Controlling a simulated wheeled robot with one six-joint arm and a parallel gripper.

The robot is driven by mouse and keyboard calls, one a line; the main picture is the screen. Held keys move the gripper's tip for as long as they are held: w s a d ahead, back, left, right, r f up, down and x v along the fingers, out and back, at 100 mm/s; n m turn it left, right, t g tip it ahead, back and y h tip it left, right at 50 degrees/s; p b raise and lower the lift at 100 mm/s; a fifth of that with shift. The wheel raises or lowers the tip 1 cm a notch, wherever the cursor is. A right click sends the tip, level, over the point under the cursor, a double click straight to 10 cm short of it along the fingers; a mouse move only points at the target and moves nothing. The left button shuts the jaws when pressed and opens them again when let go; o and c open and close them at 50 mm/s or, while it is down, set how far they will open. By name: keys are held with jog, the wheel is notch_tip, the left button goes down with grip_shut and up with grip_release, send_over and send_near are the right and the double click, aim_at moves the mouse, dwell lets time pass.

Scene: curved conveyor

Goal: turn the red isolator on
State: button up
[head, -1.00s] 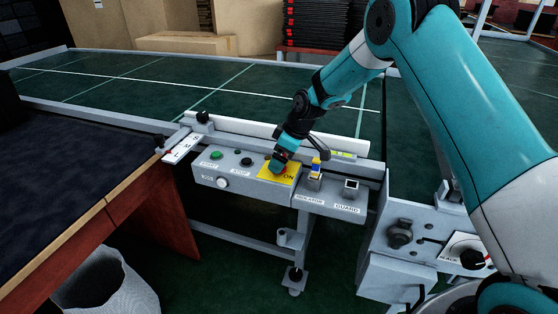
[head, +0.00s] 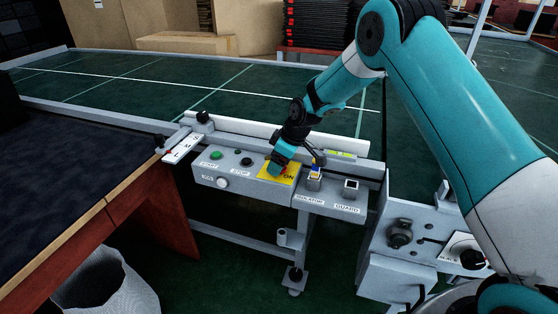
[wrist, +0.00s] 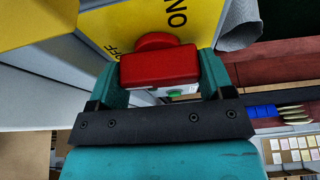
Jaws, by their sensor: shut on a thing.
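The red isolator handle (wrist: 158,66) sits on a yellow plate (wrist: 118,28) marked ON and OFF in the wrist view. My gripper (wrist: 160,72) is shut on the handle, one teal finger at each side. In the head view the yellow plate (head: 292,171) is on the grey control box, with ON showing at its right. My gripper (head: 276,169) comes down on it from above and hides most of the handle. The exact angle of the handle against the ON and OFF marks is hard to tell.
A green button (head: 215,155), a black button (head: 246,162) and a pale knob (head: 222,183) are left of the plate. A dark table (head: 75,155) stands at the left.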

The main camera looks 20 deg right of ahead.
jog(key=shift+m, duration=0.3)
jog(key=m+t+h, duration=0.1)
jog(key=m, duration=0.3)
jog(key=m+t+h, duration=0.1)
jog(key=m+h, duration=0.1)
jog(key=m, duration=0.2)
jog(key=m+h, duration=0.1)
jog(key=m, duration=0.4)
jog(key=shift+h, duration=0.4)
jog(key=m+h, duration=0.1)
jog(key=m, duration=0.3)
jog(key=shift+g, duration=0.4)
jog(key=shift+h, duration=0.3)
